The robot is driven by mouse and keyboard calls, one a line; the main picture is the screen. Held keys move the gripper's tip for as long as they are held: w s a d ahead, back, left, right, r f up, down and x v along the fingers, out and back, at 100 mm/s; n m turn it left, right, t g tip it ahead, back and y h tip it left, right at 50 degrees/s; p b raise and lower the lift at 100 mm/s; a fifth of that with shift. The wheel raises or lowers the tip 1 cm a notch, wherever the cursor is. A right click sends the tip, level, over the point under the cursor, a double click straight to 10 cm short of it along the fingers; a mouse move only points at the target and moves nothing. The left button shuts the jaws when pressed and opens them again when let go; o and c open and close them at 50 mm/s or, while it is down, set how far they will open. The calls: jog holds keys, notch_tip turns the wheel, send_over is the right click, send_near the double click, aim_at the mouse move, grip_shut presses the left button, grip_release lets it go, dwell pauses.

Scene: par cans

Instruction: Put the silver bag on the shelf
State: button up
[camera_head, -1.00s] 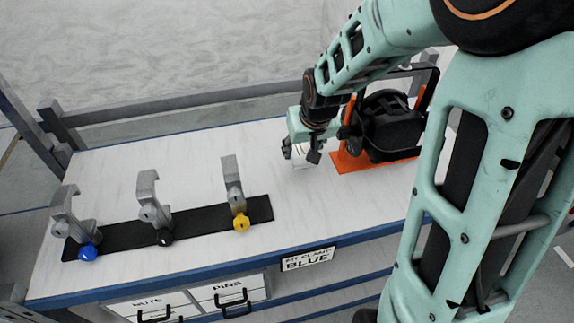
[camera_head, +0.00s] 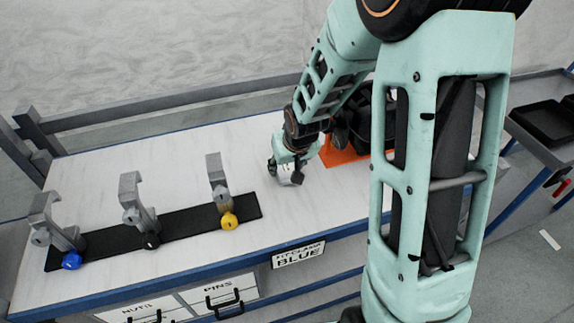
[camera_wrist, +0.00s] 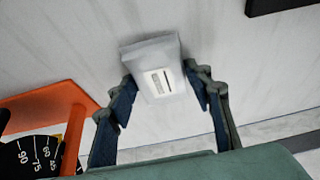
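The silver bag (camera_wrist: 152,50) is a small pale packet with a printed label. In the head view the bag (camera_head: 286,173) shows at my gripper (camera_head: 285,172), over the white worktop left of the orange stand. I cannot tell whether the bag still touches the worktop. No shelf is clearly identifiable; a grey rack top (camera_head: 530,137) shows at the far right.
The orange stand (camera_head: 342,154) with dark gear is close to my gripper's right. A black mat (camera_head: 185,231) with three grey clamps lies at the left. A black tray (camera_head: 548,121) sits on the rack. The worktop's middle is clear.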

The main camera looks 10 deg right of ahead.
jog(key=o, duration=0.3)
jog(key=shift+r, duration=0.1)
